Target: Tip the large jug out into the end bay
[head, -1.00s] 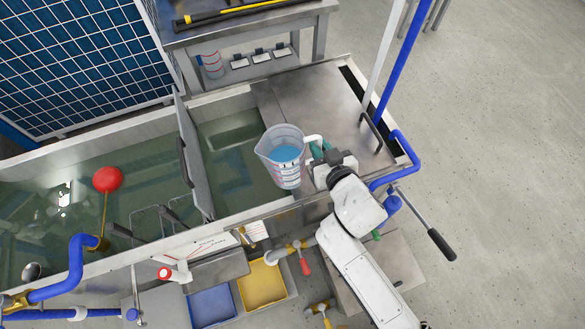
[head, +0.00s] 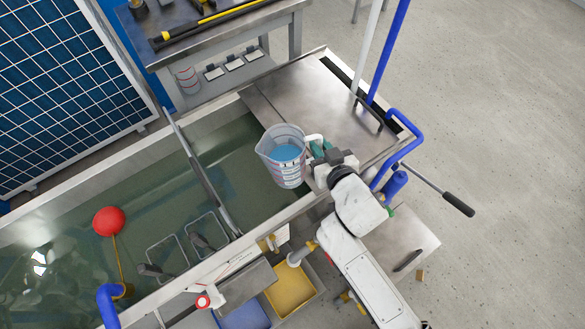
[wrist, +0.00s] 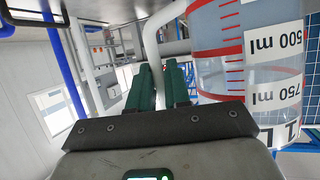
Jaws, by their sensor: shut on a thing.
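The large jug (head: 284,160) is clear, with red and white markings and blue liquid inside. My gripper (head: 322,152) is shut on its white handle, at the jug's right side in the head view. In the wrist view the jug (wrist: 245,60) fills the upper right, and my gripper's green fingers (wrist: 160,85) close around the handle (wrist: 152,45). The jug looks about upright, held above the tank's right end. The end bay (head: 232,165) is the water-filled part between the divider (head: 200,175) and the steel cover plate (head: 320,105). The jug hides part of it.
A red ball float (head: 108,221) and wire baskets (head: 168,262) are in the left bay. Blue pipes (head: 395,70) and a black-gripped lever (head: 457,204) stand right of the tank. A bench (head: 225,25) with tools is behind. Yellow (head: 290,292) and blue bins sit in front.

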